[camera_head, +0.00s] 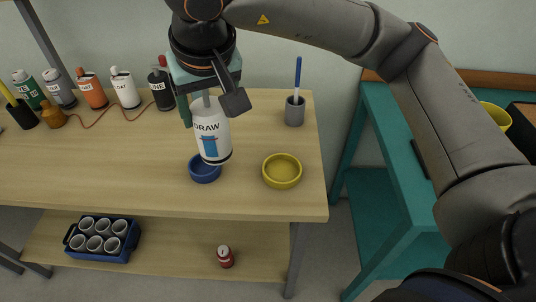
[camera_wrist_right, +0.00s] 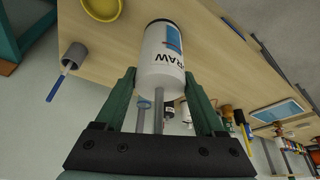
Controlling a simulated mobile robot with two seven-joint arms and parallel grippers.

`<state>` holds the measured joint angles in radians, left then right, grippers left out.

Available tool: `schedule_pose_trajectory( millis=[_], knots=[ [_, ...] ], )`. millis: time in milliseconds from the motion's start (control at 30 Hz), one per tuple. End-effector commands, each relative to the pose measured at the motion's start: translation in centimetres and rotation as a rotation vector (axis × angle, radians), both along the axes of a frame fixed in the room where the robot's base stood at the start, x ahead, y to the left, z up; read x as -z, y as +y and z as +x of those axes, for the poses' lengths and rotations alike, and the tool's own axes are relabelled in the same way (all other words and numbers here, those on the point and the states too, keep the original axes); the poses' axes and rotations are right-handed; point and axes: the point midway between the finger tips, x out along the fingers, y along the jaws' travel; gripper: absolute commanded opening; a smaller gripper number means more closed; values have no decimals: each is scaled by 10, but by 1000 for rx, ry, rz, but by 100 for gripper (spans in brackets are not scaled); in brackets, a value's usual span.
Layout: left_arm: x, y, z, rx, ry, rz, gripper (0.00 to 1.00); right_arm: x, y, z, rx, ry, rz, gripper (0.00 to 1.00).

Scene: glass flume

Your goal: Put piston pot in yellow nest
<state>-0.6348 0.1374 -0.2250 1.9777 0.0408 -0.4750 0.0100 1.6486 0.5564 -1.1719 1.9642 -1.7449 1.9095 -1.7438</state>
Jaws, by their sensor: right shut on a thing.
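The piston pot (camera_head: 211,133) is a white can with a dark bottom rim, the word DRAW and a blue piston picture. My right gripper (camera_head: 209,100) is shut on its upper part and holds it nearly upright. In the head view its lower end overlaps the blue nest (camera_head: 204,174); I cannot tell the exact gap. The pot (camera_wrist_right: 163,62) also shows between the fingers in the right wrist view. The yellow nest (camera_head: 282,171) is a shallow round dish, empty, right of the pot near the bench's front edge. My left gripper is not in view.
A grey cup (camera_head: 294,112) with a blue-handled brush stands behind the yellow nest. Several labelled bottles (camera_head: 92,90) line the back left. A blue crate (camera_head: 104,253) of cups and a small red bottle (camera_head: 225,257) are on the lower shelf. A teal table (camera_head: 375,125) stands right.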

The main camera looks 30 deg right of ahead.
Motion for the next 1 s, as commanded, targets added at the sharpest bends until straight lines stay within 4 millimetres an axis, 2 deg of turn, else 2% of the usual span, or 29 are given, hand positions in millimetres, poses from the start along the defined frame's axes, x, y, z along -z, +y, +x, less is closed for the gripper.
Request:
schedule_pose_trajectory(
  millis=[167, 600, 700, 833, 1000],
  knots=[
    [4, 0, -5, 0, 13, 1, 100, 2, -8, -1, 3, 0, 1, 0],
    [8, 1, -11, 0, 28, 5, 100, 41, -95, -10, 8, 1, -1, 0],
    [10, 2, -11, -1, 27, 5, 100, 64, -111, -13, 7, 4, -2, 0],
    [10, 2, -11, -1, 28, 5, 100, 83, -126, -14, 5, 1, -1, 0],
    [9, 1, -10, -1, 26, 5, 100, 94, -135, -14, 1, -1, -1, 0]
  ],
)
